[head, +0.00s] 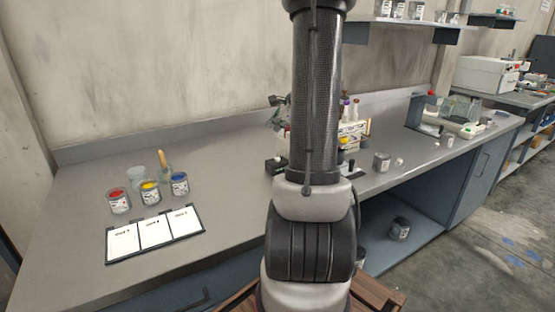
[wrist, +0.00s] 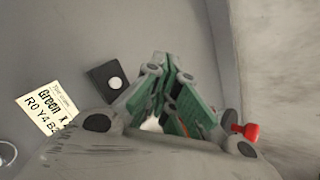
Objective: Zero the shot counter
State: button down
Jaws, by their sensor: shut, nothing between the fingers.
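My gripper (wrist: 172,62) is shut and empty in the wrist view, its green-padded fingers pressed together. In the head view only part of my gripper (head: 277,118) shows, left of my arm, above the bench. A small black box with a round white button (wrist: 115,83) lies left of the fingertips in the wrist view, apart from them. A black box (head: 276,166) also shows on the bench in the head view, partly behind my arm. I cannot tell which item is the shot counter, and no counter digits are readable.
A card (wrist: 47,110) reading "Green" lies left of the black box; a red knob (wrist: 246,131) is at right. Paint cans (head: 150,193) and a three-sheet board (head: 154,234) occupy the left bench (head: 78,190). My arm hides part of the bench.

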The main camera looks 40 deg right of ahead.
jog(key=shift+a+f, duration=0.1)
jog(key=shift+f, duration=4.3)
jog(key=shift+f, duration=0.15)
jog(key=shift+f, duration=0.25)
jog(key=shift+f, duration=0.45)
jog(key=shift+r, duration=0.9)
